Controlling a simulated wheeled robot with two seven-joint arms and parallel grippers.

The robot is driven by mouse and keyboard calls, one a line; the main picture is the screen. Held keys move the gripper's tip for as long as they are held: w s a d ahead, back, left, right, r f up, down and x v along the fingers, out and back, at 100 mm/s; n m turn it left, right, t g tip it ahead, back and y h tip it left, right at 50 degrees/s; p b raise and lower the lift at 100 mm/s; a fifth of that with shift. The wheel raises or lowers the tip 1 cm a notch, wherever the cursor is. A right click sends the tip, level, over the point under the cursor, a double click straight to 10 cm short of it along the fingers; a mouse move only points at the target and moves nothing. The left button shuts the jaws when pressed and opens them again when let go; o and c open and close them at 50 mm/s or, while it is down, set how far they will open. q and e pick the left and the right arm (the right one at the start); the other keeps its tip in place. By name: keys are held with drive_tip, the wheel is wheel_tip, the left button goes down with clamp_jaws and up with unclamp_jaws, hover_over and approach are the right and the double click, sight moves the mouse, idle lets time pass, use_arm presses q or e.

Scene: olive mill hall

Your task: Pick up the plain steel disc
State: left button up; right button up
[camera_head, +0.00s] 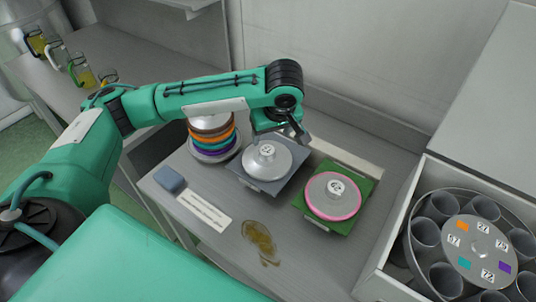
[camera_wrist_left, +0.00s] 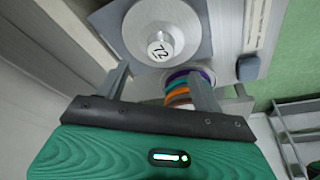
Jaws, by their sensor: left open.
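The plain steel disc (camera_head: 264,164) lies on a grey square plate (camera_head: 285,189) in the middle of the bench. It has a raised hub with a numbered white top and no coloured rim. In the left wrist view the same disc (camera_wrist_left: 183,18) shows at the top, beyond the fingers. My left gripper (camera_head: 290,130) is above the disc's far right side in the head view. In the wrist view the left gripper (camera_wrist_left: 162,80) has its two fingers apart with nothing held between them. My right gripper is not in view.
A stack of colour-banded discs (camera_head: 213,142) stands left of the plain disc. A pink-rimmed disc (camera_head: 325,206) lies on a green plate (camera_head: 367,188) at right. A blue block (camera_head: 169,180), a label strip (camera_head: 203,211) and an oily spill (camera_head: 260,240) lie nearer. A box with steel cups (camera_head: 425,233) stands at far right.

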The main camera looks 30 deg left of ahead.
sight(268, 150)
use_arm(q)
drive_tip(key=x, duration=0.3)
drive_tip(key=shift+r, duration=0.1)
drive_tip(key=shift+w+f, duration=0.2)
drive_tip(key=shift+f, duration=0.1)
drive_tip(key=shift+a+f+p, duration=0.25)
drive_tip(key=shift+f+p, duration=0.05)
drive_tip(key=shift+f, duration=0.25)
drive_tip(key=x, duration=0.3)
drive_tip(key=shift+a+f+p, duration=0.15)
drive_tip(key=shift+f+p, duration=0.15)
drive_tip(key=shift+w+f, duration=0.1)
drive_tip(key=shift+f, duration=0.15)
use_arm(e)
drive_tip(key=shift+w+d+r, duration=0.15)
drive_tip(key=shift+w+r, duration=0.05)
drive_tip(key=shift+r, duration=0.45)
use_arm(q)
drive_tip(key=c, duration=0.8)
